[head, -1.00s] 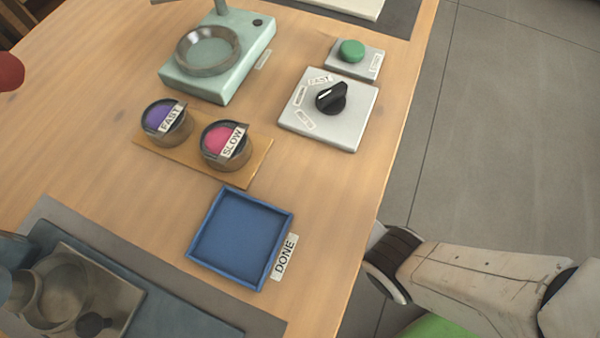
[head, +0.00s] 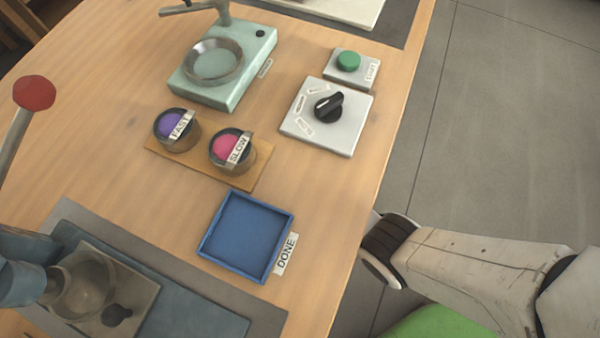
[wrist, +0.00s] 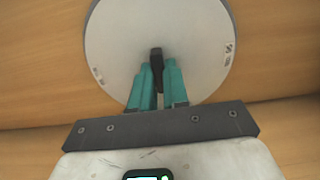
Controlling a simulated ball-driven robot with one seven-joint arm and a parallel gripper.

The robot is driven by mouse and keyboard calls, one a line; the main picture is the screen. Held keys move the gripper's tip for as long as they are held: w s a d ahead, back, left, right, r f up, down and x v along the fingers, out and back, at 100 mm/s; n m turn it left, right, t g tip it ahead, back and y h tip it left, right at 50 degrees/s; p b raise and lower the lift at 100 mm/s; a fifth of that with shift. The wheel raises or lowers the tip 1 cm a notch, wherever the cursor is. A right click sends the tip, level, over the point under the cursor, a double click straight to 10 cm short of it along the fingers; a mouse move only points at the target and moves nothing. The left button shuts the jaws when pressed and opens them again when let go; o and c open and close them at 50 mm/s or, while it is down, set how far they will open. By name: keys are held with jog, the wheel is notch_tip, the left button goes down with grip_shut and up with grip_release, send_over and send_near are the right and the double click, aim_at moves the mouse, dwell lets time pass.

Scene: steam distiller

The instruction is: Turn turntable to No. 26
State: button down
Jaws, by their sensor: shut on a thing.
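The turntable (wrist: 125,35) is a pale round disc, seen from above in the wrist view, with its upper edge cut off. Small labels sit near its rim, one at the left and one at the right; their numbers are too small to read. A black upright handle (wrist: 156,53) stands on the disc. My gripper (wrist: 157,70) has teal fingers, shut on this handle. The head view shows neither the turntable nor my gripper, only part of my arm at the lower right.
In the head view, the wooden table holds a blue DONE tray (head: 204,243), a FAST cup (head: 168,123), a SLOW cup (head: 224,147), a dial box (head: 340,142), a green button (head: 348,61) and a pale green device (head: 235,92). A red-knobbed lever (head: 34,93) rises at left.

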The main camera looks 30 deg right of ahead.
dwell(0.4)
jog(key=c, duration=1.1)
grip_release()
jog(key=shift+r+p, duration=1.75)
jog(key=shift+r, duration=1.95)
